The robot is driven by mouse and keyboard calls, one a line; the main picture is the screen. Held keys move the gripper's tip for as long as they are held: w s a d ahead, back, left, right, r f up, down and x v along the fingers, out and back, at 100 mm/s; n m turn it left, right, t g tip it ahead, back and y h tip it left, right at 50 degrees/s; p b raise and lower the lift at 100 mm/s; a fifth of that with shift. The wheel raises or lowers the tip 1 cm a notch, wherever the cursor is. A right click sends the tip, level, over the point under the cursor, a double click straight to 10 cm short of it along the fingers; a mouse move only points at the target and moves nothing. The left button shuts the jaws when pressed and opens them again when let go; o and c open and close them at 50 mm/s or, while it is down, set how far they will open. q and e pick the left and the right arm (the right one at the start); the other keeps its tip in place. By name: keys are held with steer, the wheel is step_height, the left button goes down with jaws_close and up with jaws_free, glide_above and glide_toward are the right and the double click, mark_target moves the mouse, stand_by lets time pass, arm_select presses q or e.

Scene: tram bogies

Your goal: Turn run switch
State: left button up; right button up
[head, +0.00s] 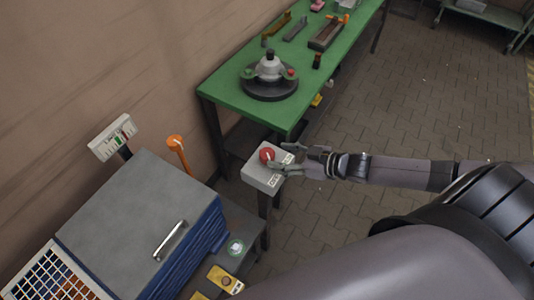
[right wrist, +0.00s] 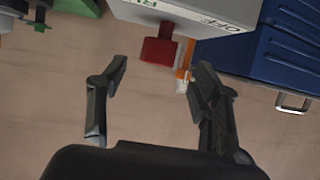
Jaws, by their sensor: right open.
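The run switch is a red knob (head: 267,155) on a light grey box (head: 262,177) that stands on a dark post beside the green table. In the right wrist view the red knob (right wrist: 160,46) sticks out from the box (right wrist: 215,11), with "OFF" lettering and part of a green label beside it. My right gripper (head: 281,159) comes in from the right at the box. In the right wrist view the right gripper (right wrist: 159,80) is open, with the knob just beyond and between its fingertips, apart from them. My left gripper is not in view.
A green table (head: 238,88) with a round dark fixture (head: 270,84) and several tools stands behind the box. A blue cabinet with a grey top (head: 135,215) stands at the left, with an orange post (head: 178,150) by the wall. Paved floor (head: 410,110) lies open at the right.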

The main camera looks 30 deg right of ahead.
mark_target(273, 155)
steer(key=shift+p+x, duration=0.3)
steer(key=shift+x, duration=2.55)
steer(key=shift+c, duration=0.3)
steer(key=c, duration=1.1)
